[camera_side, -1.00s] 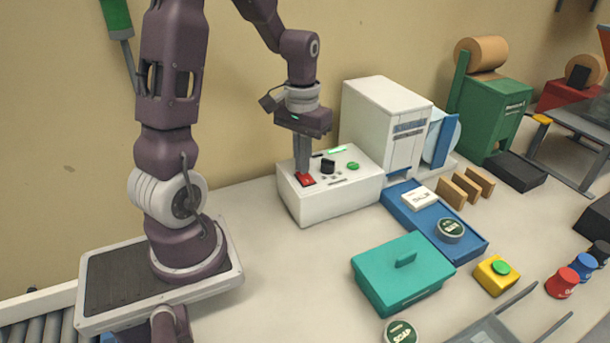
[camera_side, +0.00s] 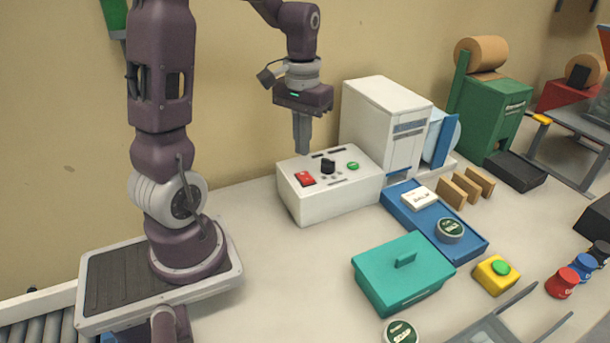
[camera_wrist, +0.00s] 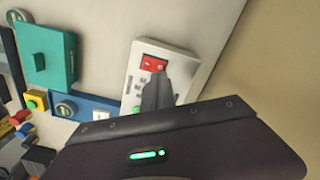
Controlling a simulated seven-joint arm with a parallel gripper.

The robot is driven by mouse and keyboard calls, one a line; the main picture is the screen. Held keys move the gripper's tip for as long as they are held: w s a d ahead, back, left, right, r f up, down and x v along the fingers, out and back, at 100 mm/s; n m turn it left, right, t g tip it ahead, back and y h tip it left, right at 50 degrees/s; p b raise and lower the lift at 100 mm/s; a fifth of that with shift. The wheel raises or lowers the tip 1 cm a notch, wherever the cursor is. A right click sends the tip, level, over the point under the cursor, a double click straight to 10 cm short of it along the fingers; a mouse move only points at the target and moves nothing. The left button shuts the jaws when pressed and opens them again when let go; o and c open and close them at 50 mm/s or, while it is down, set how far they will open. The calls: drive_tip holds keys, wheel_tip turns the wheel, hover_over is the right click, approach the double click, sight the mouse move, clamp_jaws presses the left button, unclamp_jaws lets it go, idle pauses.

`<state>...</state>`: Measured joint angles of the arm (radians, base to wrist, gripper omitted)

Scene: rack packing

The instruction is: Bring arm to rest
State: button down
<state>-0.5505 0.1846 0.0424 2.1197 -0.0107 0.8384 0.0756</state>
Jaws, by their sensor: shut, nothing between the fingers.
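My gripper (camera_side: 302,150) is shut and empty. It points down above the back left part of the white control box (camera_side: 335,202), a little above its top. The box carries a red rocker switch (camera_side: 305,179), a black knob (camera_side: 328,166) and a green button (camera_side: 353,166). In the wrist view my closed fingers (camera_wrist: 157,80) show just below the red switch (camera_wrist: 153,64) and cover part of the panel. From these views the fingers appear clear of the switch.
A white machine (camera_side: 375,125) stands right behind the box. A blue tray (camera_side: 471,244) holds a white box and a round tin. A teal lidded box (camera_side: 385,285) and a yellow button box (camera_side: 488,281) are in front. The counter left of the teal box is bare.

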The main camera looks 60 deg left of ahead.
drive_tip(key=s+d+r+m+t, duration=0.2)
drive_tip(key=s+d+r+m, duration=0.1)
drive_tip(key=s+d, duration=0.3)
drive_tip(key=s+d+r+m+t, duration=0.3)
drive_tip(key=s+d+r, duration=0.3)
drive_tip(key=d, duration=0.4)
drive_tip(key=shift+d+t, duration=0.3)
drive_tip(key=shift+d, duration=0.1)
